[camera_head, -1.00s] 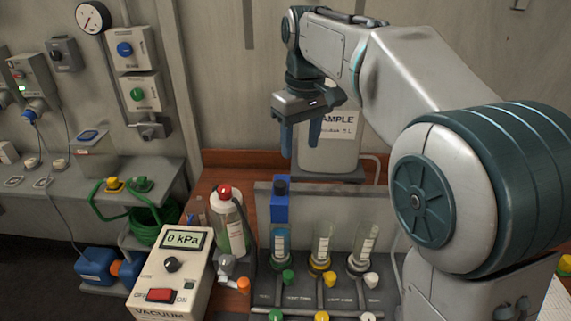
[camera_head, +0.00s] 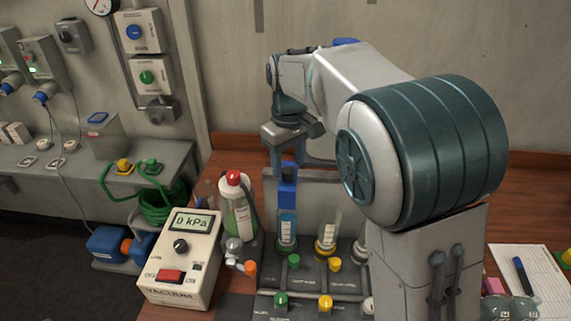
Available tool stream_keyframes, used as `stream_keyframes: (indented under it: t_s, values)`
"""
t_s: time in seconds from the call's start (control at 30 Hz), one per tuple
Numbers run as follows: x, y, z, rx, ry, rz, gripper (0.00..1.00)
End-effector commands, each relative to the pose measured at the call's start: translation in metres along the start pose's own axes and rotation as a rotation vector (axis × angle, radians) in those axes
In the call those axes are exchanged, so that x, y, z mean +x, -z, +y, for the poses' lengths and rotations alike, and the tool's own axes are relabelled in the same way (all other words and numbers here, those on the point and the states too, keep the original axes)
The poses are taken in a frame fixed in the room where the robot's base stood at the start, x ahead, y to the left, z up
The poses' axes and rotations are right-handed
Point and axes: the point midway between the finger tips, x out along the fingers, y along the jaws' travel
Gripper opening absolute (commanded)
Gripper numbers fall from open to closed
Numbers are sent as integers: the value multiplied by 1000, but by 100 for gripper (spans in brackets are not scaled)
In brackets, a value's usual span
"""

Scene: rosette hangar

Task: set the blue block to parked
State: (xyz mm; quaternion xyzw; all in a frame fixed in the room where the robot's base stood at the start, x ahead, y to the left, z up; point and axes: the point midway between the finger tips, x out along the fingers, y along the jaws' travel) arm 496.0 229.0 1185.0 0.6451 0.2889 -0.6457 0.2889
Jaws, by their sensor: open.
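A darker blue knob tops the block. My gripper (camera_head: 297,163) is open, pointing down, with its fingers spread left and right just above and behind the block as seen here. No contact with the block shows, and the depth between them is hard to judge. No label reading "parked" can be made out.
Other tubes (camera_head: 327,238) and coloured valve knobs (camera_head: 326,303) crowd the rack. A vacuum gauge box (camera_head: 180,257) and a red-capped bottle (camera_head: 237,203) stand to its left. A paper sheet (camera_head: 527,270) with a pen lies at right. My arm hides the rack's right side.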

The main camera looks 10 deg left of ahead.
Motion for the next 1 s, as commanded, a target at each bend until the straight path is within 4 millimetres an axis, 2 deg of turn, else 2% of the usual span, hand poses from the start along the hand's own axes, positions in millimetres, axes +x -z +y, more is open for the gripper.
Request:
stream_keyframes:
  t_s: [0.2, 0.5, 0.57, 0.7, 0.77, 1.0]
  values:
    - [18, 0, -1, -1, -1, 0, 50]
    - [21, 0, -1, -1, -1, 1, 50]
    - [21, 0, -1, -1, -1, 1, 36]
    - [20, 0, -1, -1, 0, 1, 0]
    - [21, 6, -6, -4, -1, 1, 0]
    - [21, -8, 7, 0, 1, 2, 0]
